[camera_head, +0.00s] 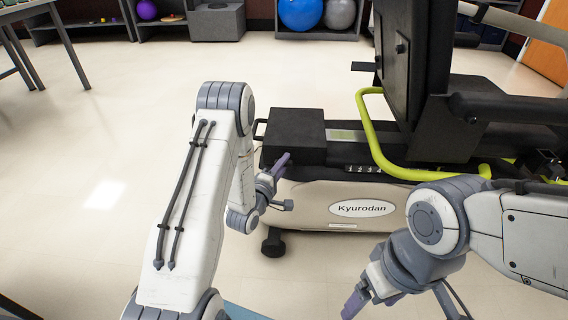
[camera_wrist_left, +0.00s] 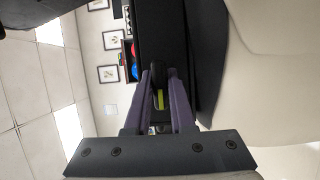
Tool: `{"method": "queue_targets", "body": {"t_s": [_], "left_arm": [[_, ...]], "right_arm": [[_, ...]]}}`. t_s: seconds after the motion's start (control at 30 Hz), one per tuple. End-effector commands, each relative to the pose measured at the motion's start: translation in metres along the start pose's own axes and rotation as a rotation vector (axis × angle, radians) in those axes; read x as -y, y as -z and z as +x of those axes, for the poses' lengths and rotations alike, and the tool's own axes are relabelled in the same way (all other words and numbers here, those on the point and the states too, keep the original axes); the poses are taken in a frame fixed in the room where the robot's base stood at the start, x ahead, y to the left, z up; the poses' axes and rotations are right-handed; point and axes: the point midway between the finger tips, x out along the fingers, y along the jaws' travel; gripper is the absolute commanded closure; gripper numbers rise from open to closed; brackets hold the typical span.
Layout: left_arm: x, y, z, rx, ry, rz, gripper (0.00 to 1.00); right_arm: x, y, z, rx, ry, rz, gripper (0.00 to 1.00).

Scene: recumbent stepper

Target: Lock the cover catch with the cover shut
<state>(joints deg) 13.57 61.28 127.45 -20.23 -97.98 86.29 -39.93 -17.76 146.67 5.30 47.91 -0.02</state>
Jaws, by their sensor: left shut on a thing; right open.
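The recumbent stepper (camera_head: 330,205), with a beige side panel marked Kyurodan, stands ahead of me. A black box-like cover (camera_head: 295,128) lies flat over its left end and looks shut. My left gripper (camera_head: 282,160) is at the cover's near side. In the left wrist view its purple fingers (camera_wrist_left: 158,80) are shut on a small dark rounded part (camera_wrist_left: 158,72), seemingly the catch, with a yellow-green strip (camera_wrist_left: 160,100) showing between the fingers. The catch's position cannot be made out in the head view. My right gripper (camera_head: 355,302) is open, low in front of the machine, and apart from it.
A yellow-green bar (camera_head: 372,130) and the black seat (camera_head: 400,60) rise right of the cover. A table (camera_head: 30,20) stands at far left. Shelves with balls (camera_head: 300,12) line the back. The floor left of the machine is clear.

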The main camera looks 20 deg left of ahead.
Motion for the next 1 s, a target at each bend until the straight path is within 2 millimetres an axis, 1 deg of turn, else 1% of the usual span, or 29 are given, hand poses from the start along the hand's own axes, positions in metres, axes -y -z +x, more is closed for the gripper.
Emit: {"method": "queue_targets", "body": {"t_s": [0.17, 0.37, 0.7, 1.0], "left_arm": [[-0.003, 0.000, -0.001, 0.000, 0.025, 0.054, 1.00], [-0.005, 0.000, -0.001, 0.000, 0.078, 0.181, 1.00], [-0.005, 0.000, -0.001, 0.001, 0.201, 0.474, 1.00], [-0.004, -0.001, -0.001, 0.003, 0.309, 0.738, 1.00]], "right_arm": [[0.001, 0.001, -0.011, 0.000, 0.000, 0.000, 0.18], [0.002, 0.002, -0.030, 0.000, 0.000, 0.000, 0.18], [0.005, 0.004, -0.066, 0.000, 0.000, 0.000, 0.18], [0.007, 0.005, -0.093, 0.000, 0.000, 0.000, 0.18]]}}
